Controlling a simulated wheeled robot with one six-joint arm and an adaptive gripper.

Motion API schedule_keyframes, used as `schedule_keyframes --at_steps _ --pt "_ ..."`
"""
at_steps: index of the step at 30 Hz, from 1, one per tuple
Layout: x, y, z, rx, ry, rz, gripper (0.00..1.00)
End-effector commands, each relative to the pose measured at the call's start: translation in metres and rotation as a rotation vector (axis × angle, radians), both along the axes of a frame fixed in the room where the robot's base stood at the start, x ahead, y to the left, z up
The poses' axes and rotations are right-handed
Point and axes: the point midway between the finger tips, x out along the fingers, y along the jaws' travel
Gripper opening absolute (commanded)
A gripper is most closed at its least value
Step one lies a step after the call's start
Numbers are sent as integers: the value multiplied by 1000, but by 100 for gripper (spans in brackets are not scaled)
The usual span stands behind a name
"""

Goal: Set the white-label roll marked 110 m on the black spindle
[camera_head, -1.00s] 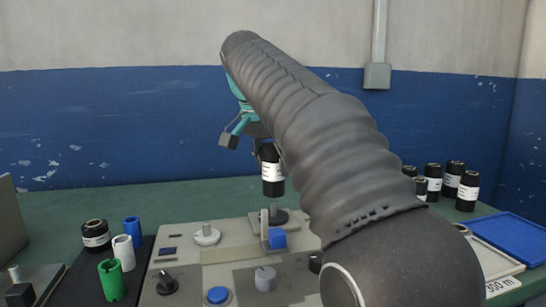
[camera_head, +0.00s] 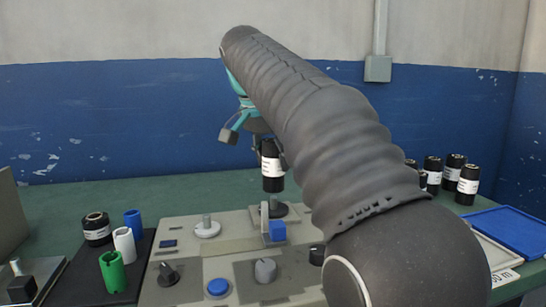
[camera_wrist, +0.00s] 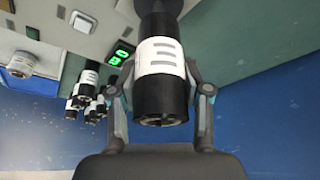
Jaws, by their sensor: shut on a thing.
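My gripper (camera_wrist: 162,112) is shut on a black roll with a white label (camera_wrist: 162,60). In the head view the roll (camera_head: 272,170) hangs upright from the jaws; the label print is too small to read. A gap shows between the roll's bottom and the post. My arm covers the deck's right side in the head view.
A spindle with a white base (camera_head: 207,228) stands left of the black one, and a blue block (camera_head: 278,231) stands in front. Knobs and a blue button (camera_head: 218,287) are nearer. Several rolls (camera_head: 468,185) stand at the right by a blue tray (camera_head: 505,228). Coloured cylinders (camera_head: 124,245) stand left.

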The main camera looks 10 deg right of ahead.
Motion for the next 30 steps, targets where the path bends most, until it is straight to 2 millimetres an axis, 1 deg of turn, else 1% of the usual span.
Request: schedule_keyframes --at_steps 8,18,30 --pt "0 0 -1 0 0 0 8" --pt "0 0 -8 -1 1 0 8" --pt "0 0 -8 0 0 0 8"
